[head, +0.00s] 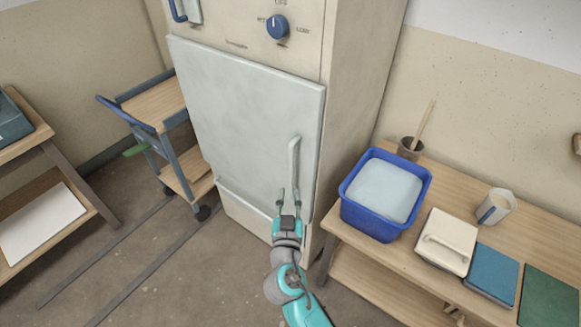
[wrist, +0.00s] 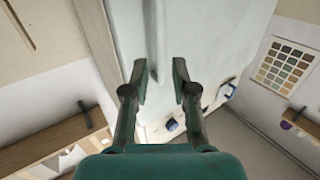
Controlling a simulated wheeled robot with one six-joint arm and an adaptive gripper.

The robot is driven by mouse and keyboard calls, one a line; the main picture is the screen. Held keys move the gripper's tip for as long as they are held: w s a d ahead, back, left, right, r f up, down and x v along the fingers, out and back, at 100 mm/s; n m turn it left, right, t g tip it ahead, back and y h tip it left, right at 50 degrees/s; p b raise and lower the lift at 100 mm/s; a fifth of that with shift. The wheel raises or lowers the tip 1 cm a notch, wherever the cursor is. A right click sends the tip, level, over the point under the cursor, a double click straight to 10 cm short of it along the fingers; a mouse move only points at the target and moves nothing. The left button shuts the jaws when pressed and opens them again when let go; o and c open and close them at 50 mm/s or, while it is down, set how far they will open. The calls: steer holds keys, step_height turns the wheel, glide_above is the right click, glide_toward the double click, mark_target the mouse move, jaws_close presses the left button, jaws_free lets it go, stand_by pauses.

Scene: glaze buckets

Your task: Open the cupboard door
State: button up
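The cupboard (head: 350,70) is tall and cream, with a pale grey-white door (head: 235,110) that looks shut. A pale vertical bar handle (head: 294,155) is on the door's right side. In the wrist view the door (wrist: 210,25) fills the upper middle, and the handle (wrist: 151,40) runs down toward the space between my fingers. My gripper (head: 288,192) is open in front of the door, at the handle's lower end. Its two fingers also show apart in the wrist view (wrist: 160,72). I cannot tell whether either finger touches the handle.
Right of the cupboard, a wooden table (head: 350,235) holds a blue bucket (head: 375,218), a lidded cream box (head: 446,240) and a mug (head: 495,206). A blue-framed trolley (head: 180,165) stands left of the door, with open floor (head: 190,265) in front. A blue knob (head: 277,26) is above the door.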

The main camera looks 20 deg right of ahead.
mark_target(290, 169)
steer(key=x, duration=1)
steer(key=shift+w+d, duration=0.15)
steer(key=shift+w, duration=0.25)
jaws_close()
